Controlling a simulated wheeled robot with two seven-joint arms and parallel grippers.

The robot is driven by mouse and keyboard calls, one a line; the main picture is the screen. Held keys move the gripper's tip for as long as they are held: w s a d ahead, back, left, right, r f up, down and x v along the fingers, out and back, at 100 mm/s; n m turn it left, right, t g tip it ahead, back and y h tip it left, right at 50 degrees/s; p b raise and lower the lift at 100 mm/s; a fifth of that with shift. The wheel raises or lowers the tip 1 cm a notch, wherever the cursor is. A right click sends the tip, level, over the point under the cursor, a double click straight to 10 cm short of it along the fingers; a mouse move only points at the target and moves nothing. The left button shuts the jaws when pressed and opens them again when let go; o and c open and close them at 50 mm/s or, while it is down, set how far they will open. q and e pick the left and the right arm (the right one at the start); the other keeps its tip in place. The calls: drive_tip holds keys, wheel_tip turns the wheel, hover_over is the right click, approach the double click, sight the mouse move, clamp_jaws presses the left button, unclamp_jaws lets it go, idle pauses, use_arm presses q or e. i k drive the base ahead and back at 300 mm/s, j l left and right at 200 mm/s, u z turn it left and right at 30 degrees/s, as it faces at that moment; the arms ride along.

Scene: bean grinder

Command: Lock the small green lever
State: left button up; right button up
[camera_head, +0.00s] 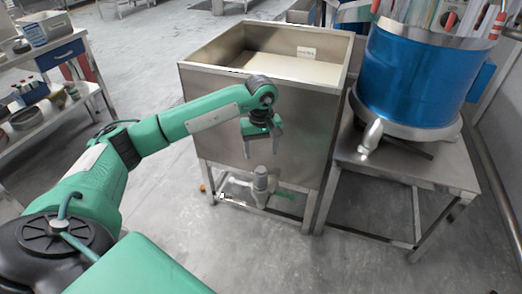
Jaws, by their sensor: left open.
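A small green lever (286,195) shows low under the steel bin (205,110), just right of a grey valve-like fitting (262,182). It is small in the picture, and its exact angle is hard to tell. My left gripper (262,151) is in front of the bin's front wall, above the fitting and the lever, pointing down. Its two fingers are apart with nothing between them, and it appears clear of the lever. My right gripper is not in view.
A blue drum-shaped machine (415,80) stands on a steel table (440,172) at the right. Shelves (50,112) with small items stand at the left. The bin's legs and a low crossbar frame the space around the fitting. Grey floor lies open in front.

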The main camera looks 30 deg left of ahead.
sight(291, 197)
drive_tip(key=k+l, duration=0.15)
drive_tip(key=l, duration=0.15)
drive_tip(key=k+l, duration=0.1)
drive_tip(key=l, duration=0.25)
drive_tip(key=k+l, duration=0.15)
drive_tip(key=l, duration=0.15)
drive_tip(key=k+l, duration=0.1)
drive_tip(key=l, duration=0.25)
